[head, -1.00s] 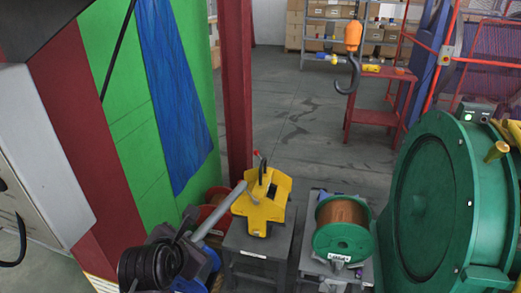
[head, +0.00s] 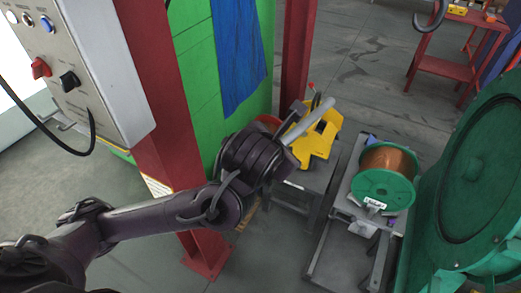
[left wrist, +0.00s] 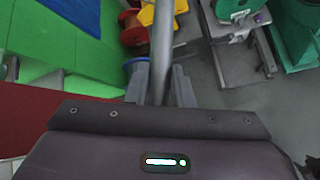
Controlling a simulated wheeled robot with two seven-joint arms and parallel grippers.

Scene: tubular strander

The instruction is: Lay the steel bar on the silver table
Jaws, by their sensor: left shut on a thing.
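The steel bar (head: 312,121) is a grey rod held up at a slant. It rises to the upper right from my left gripper (head: 283,160), and its far end shows in front of the yellow fixture. In the left wrist view the bar (left wrist: 163,35) runs away from between the fingers of my left gripper (left wrist: 160,85), which is shut on it. A grey metal table (head: 301,180) stands below the bar with the yellow fixture on it. My right gripper is not in view.
The yellow fixture (head: 318,138) takes up much of the grey table. The green-flanged spool (head: 385,178) stands beside it. A red post (head: 293,55), a large green machine (head: 480,180) and a control box (head: 85,65) flank the space.

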